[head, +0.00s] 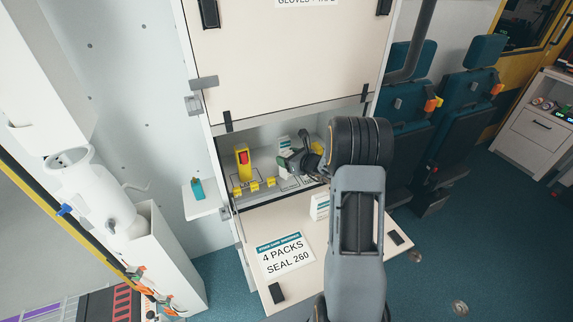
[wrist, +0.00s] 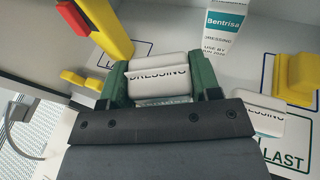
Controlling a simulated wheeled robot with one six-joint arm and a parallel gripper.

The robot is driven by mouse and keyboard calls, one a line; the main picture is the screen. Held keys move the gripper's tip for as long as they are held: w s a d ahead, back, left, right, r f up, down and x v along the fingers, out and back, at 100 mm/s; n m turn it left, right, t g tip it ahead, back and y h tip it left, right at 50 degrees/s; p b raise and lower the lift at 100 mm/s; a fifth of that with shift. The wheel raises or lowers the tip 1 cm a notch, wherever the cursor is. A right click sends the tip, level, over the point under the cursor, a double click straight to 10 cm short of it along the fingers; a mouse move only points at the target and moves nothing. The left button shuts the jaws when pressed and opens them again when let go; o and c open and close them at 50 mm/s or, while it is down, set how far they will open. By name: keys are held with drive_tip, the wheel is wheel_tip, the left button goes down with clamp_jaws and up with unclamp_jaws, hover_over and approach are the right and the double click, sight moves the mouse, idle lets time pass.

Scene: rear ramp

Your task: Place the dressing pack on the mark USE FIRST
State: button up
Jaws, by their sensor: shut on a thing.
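My gripper (wrist: 157,82) has green fingers closed on a white dressing pack (wrist: 157,66) with DRESSING printed on it. In the head view my gripper (head: 299,161) is inside the open cabinet bay, and my arm hides much of it. An outlined mark (wrist: 112,50) lies just beyond the left finger; its lettering is mostly covered. I cannot tell whether the held pack touches the shelf. Another outlined mark reading LAST (wrist: 290,160) is at right, with a second white pack (wrist: 262,112) on or beside it. The words USE FIRST are not readable.
A Bentrisa dressing box (wrist: 222,28) stands upright behind the held pack. A yellow device with a red part (head: 243,160) stands at left in the bay. Yellow clips (wrist: 80,82) line the shelf front. A card reading 4 PACKS SEAL 260 (head: 285,256) lies on the lowered flap (head: 330,262).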

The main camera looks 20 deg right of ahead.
sight(284, 174)
drive_tip(key=f, duration=0.2)
drive_tip(key=shift+w+f, duration=0.3)
drive_tip(key=shift+f, duration=0.6)
drive_tip(key=shift+f, duration=0.2)
drive_tip(key=o, duration=1)
drive_tip(key=shift+c, duration=0.2)
drive_tip(key=shift+r, duration=0.1)
